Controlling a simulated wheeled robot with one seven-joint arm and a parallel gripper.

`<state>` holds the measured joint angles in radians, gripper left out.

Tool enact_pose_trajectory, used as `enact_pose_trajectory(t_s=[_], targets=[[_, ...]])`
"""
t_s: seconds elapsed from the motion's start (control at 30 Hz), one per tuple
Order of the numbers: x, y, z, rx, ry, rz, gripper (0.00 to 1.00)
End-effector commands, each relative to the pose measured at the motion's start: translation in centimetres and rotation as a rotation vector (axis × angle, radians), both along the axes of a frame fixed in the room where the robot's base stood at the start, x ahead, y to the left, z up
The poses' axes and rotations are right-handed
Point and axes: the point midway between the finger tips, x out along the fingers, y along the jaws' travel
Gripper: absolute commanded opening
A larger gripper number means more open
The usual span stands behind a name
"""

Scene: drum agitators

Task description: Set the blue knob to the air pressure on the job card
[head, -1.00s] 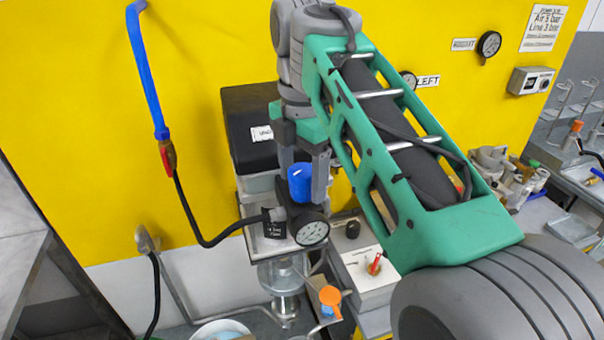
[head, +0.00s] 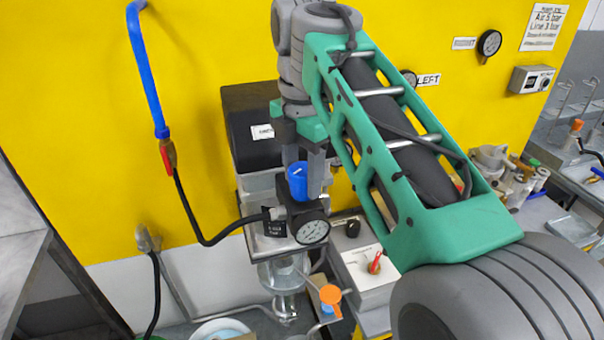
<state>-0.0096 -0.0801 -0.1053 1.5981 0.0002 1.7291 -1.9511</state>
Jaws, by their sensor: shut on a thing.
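The blue knob (head: 298,182) stands upright on top of a black regulator body. My gripper (head: 305,172) comes down from above and is shut on the blue knob, one finger on each side. The round pressure gauge (head: 312,232) with a white dial sits on the front of the regulator just below the knob; its needle is too small to read. The job card (head: 544,24) on the yellow wall at the upper right shows "Air 5 bar" and "Line 3 bar"; its smaller lines are blurred.
A blue pipe with a red valve (head: 167,156) feeds a black hose into the regulator. A white box with a red switch (head: 375,264) stands right of the gauge.

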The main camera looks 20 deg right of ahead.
Motion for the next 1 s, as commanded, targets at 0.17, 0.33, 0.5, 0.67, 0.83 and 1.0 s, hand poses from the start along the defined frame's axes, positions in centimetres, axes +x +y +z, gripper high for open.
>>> enact_pose_trajectory(t_s=[0.17,0.33,0.5,0.67,0.83,1.0], targets=[[0.00,0.00,0.01,0.000,0.000,-0.030,0.06],[0.00,0.00,0.03,0.000,-0.001,-0.105,0.06],[0.00,0.00,0.05,0.000,-0.001,-0.228,0.06],[-0.01,0.01,0.03,0.000,-0.001,-0.375,0.06],[0.00,0.00,0.04,0.000,-0.001,-0.537,0.06],[-0.01,0.01,0.05,0.000,-0.001,-0.698,0.06]])
